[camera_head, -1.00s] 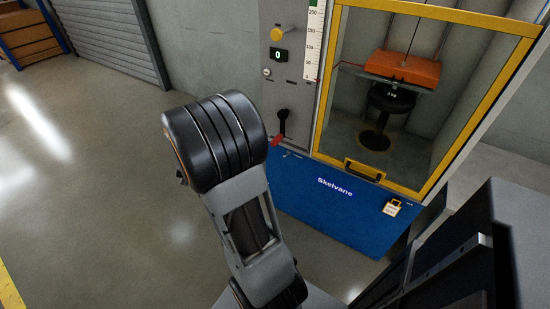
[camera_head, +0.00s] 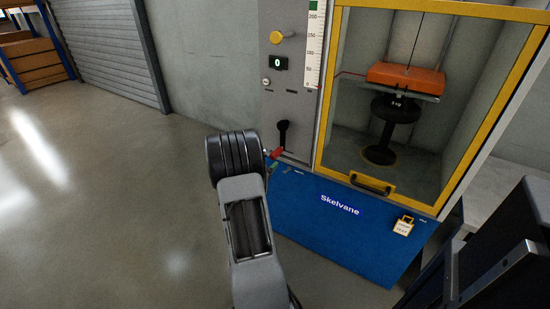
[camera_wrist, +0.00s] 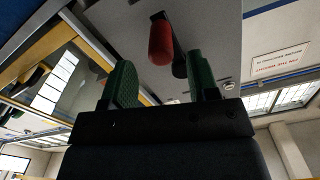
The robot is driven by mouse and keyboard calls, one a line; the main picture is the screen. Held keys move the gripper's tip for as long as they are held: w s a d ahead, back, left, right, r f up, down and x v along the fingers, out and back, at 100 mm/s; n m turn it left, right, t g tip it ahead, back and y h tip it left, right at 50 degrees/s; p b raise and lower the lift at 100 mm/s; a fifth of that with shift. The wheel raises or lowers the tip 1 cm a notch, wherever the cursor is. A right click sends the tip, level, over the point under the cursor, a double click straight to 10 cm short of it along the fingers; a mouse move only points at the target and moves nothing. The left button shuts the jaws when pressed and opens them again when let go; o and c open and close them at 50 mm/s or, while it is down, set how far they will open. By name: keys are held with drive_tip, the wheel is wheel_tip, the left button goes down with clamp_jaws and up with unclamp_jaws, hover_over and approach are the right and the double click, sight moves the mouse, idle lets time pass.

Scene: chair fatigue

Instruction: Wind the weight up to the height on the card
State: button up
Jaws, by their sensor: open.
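The orange weight (camera_head: 403,75) sits low behind the yellow-framed door, just above a black stool-like seat (camera_head: 395,110). The card (camera_head: 403,226) looks like a small yellow-edged tag on the blue lower panel; I cannot read it. A crank with a black arm (camera_head: 283,132) and red handle (camera_head: 275,154) is on the grey panel. The red handle also shows in the wrist view (camera_wrist: 161,43), ahead of and between the green fingers of my open gripper (camera_wrist: 163,78), apart from them. In the head view my wrist mostly hides the gripper.
A white scale (camera_head: 314,50) runs up beside the door, with a red pointer near its bottom. A display (camera_head: 278,63) reads 0, below a yellow knob (camera_head: 276,38). The door handle (camera_head: 372,183) juts out. Floor at left is clear.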

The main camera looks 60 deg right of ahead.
sight(271, 158)
drive_tip(key=shift+d+b, duration=0.4)
drive_tip(key=shift+d, duration=2.5)
clamp_jaws()
